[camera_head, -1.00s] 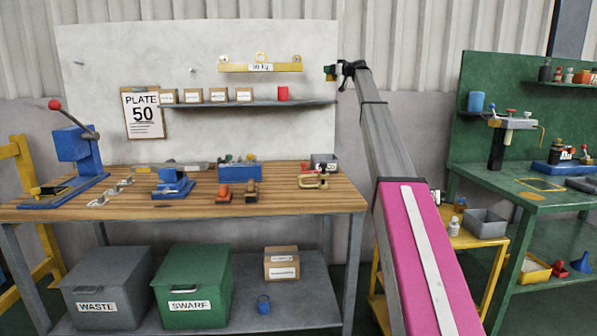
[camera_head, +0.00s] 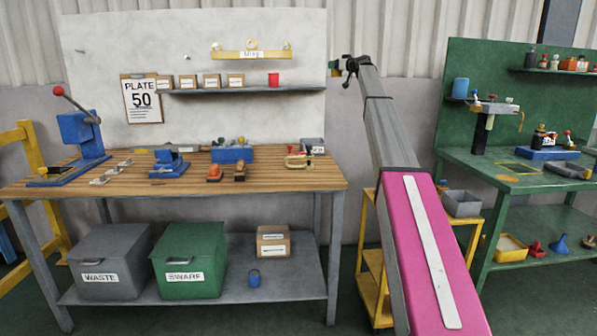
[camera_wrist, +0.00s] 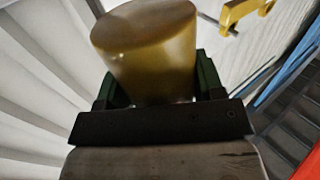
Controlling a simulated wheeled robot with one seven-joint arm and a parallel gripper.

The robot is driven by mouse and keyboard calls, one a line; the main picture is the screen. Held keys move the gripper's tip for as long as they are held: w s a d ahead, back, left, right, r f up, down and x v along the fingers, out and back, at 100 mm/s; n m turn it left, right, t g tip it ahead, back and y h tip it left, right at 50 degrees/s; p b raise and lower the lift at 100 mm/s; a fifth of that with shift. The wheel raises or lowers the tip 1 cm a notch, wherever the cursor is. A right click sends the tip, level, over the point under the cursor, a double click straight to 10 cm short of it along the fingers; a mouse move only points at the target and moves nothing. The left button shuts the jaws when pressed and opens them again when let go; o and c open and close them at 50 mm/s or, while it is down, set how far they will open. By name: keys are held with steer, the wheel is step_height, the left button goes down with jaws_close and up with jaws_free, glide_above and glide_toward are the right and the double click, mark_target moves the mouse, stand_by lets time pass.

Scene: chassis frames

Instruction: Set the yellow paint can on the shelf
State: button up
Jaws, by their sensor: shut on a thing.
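The yellow paint can (camera_wrist: 150,50) fills the top middle of the wrist view, between the two fingers of my gripper (camera_wrist: 155,90). My gripper is shut on it. In the head view my gripper (camera_head: 345,66) is raised at the end of my arm, just right of the pale wall panel; the can is mostly hidden there. The grey wall shelf (camera_head: 240,91) is to the left of my gripper and a little lower in the picture.
A yellow lifting beam (camera_head: 250,55) is on the panel above the shelf. The wooden workbench (camera_head: 120,185) below carries a press, vices and blocks. A green bench (camera_head: 510,180) stands at the right. The shelf is bare right of the red can.

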steer(key=s+f+m+t+h, duration=0.3)
steer(key=s+f+m+h, duration=0.3)
steer(key=s+f, duration=1.3)
steer(key=s+f+m+h, duration=0.1)
steer(key=s+f, duration=0.4)
steer(key=s, duration=0.7)
steer(key=s+f+t+h, duration=0.1)
steer(key=s+f+h, duration=0.3)
steer(key=s, duration=0.8)
steer(key=shift+s+f+m, duration=0.25)
steer(key=shift+f+m, duration=0.15)
steer(key=shift+f, duration=0.35)
steer(key=shift+a, duration=0.15)
